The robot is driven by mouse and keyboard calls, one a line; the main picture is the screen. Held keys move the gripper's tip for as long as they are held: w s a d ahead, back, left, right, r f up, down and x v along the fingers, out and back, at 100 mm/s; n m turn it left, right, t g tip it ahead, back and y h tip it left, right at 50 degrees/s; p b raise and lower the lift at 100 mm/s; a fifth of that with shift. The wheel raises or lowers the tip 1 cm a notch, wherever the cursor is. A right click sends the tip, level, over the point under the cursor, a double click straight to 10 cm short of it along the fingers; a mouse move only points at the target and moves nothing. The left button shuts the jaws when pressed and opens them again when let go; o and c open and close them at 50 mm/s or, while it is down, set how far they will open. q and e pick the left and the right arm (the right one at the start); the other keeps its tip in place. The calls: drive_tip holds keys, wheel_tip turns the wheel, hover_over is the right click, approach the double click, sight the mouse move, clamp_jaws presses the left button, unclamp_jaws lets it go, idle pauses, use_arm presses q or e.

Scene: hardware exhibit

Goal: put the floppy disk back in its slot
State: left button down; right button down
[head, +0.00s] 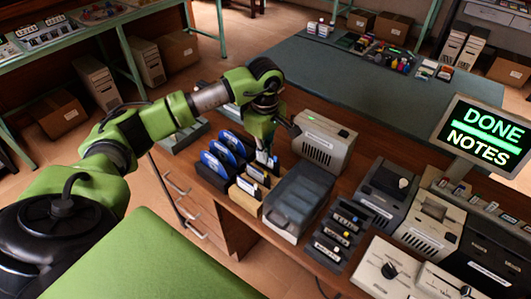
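My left gripper (267,160) points down over a light wooden rack (241,200) on the desk. Several small dark disks with white labels (256,175) stand upright in that rack, directly below the gripper. They look like floppy disks. The fingertips are small and partly hidden by the gripper body, so I cannot tell whether they are open or shut, or whether they touch a disk. I cannot make out which slot is empty. My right gripper is not in view.
Blue-white discs stand in a rack (213,178) left of the wooden one. A beige box-like unit (325,143) stands behind, and a grey lidded case (297,200) to the right. Further right are a dark cartridge rack (340,236), more machines and a screen (485,133) reading "DONE NOTES".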

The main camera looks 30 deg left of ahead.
use_arm(q)
drive_tip(key=shift+f+b, duration=0.35)
drive_tip(key=shift+f, duration=0.3)
drive_tip(key=c, duration=2.2)
unclamp_jaws()
drive_tip(key=shift+r, duration=0.2)
drive_tip(key=shift+r+p, duration=2.35)
drive_tip(key=shift+r, duration=1.55)
drive_tip(key=shift+f, duration=0.1)
